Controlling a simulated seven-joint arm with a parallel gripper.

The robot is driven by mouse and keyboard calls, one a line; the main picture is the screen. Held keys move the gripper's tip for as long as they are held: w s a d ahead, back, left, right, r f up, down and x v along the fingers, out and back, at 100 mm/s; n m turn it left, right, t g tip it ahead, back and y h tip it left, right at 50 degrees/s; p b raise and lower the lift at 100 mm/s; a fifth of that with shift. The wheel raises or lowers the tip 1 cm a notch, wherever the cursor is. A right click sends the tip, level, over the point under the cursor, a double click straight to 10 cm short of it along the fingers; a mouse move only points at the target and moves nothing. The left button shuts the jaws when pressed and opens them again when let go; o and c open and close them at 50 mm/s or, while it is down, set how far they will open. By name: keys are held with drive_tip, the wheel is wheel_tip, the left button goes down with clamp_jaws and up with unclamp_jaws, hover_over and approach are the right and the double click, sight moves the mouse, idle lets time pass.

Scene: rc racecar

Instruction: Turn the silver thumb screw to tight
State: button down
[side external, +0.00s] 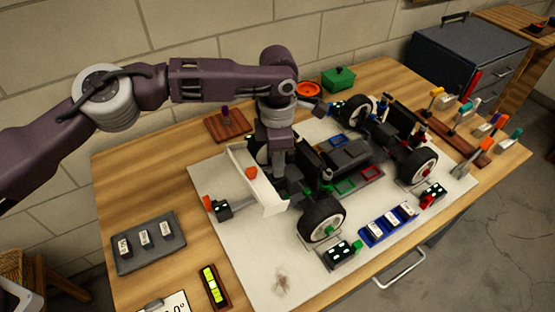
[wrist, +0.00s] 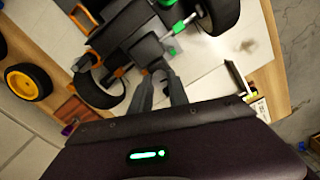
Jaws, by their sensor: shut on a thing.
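The RC car (side external: 345,153) stands on a pale mat on the bench, its black wheels and dark chassis in plain view. My gripper (side external: 287,188) points down at the car's near-left end, between the white wing and a wheel. In the wrist view my gripper (wrist: 160,78) has its two grey fingers close together against the dark chassis (wrist: 140,42). The fingers are shut on a small part there. The fingers hide most of this part, and I cannot make out whether it is the silver thumb screw. No silver thumb screw shows clearly elsewhere.
The white wing (side external: 258,185) stands close beside my gripper. A wheel (side external: 321,220) is close on its right. A grey tray (side external: 147,240), a blue tray (side external: 372,236) and a tool rack (side external: 465,152) lie around the car. The mat's front part (side external: 270,280) is clear.

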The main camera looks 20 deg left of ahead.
drive_tip(key=c, duration=1.3)
unclamp_jaws()
drive_tip(key=shift+o, duration=0.2)
wheel_tip(320, 180, up, 7)
drive_tip(key=shift+r, duration=0.1)
